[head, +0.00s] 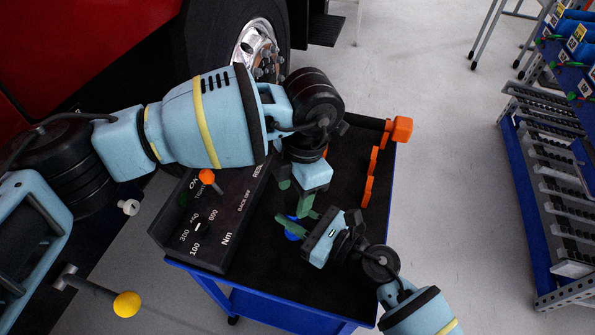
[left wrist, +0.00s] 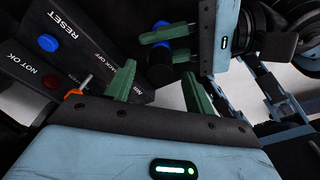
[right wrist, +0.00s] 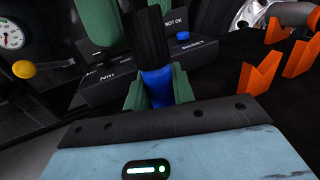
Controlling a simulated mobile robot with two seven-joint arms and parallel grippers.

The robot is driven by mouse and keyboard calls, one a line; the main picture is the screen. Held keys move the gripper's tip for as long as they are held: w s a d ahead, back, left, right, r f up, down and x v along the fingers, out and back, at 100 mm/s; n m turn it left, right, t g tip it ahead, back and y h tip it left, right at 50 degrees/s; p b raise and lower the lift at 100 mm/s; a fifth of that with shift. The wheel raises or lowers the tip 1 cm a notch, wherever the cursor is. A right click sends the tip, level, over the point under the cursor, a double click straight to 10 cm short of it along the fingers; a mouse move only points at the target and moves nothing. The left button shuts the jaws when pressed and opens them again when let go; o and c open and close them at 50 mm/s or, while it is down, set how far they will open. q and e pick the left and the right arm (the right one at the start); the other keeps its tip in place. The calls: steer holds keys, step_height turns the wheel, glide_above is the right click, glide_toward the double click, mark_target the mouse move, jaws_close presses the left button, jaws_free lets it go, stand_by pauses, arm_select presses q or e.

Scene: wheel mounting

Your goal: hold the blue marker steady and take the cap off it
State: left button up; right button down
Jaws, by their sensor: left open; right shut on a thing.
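The blue marker (right wrist: 156,86) is a thick cylinder with a blue section and a long black section (right wrist: 147,38). My right gripper (right wrist: 158,92) is shut on the blue section and holds the marker above the cart top. It also shows in the head view (head: 298,224). My left gripper (left wrist: 158,86) is open, with its green fingers on either side of the marker and a visible gap. In the head view (head: 294,194) it hangs just above the right gripper. Part of the marker is hidden by fingers. I cannot tell where the cap's edge lies.
The black cart top (head: 270,270) lies under both grippers. A torque tester box (head: 215,225) with printed labels stands on its left. Orange holders (head: 369,175) and an orange-ended tool (head: 401,129) sit at the right and back. A truck wheel (head: 257,45) is behind.

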mark_target(293, 197)
arm_select(q)
steer(key=shift+a+f, duration=0.15)
steer(key=shift+f, duration=0.85)
jaws_close()
steer(key=shift+r, duration=0.15)
steer(key=shift+r, duration=0.15)
steer(key=shift+r, duration=0.75)
steer(key=shift+r, duration=0.2)
steer(key=shift+r, duration=2)
arm_select(e)
steer(key=c, duration=1.1)
jaws_free()
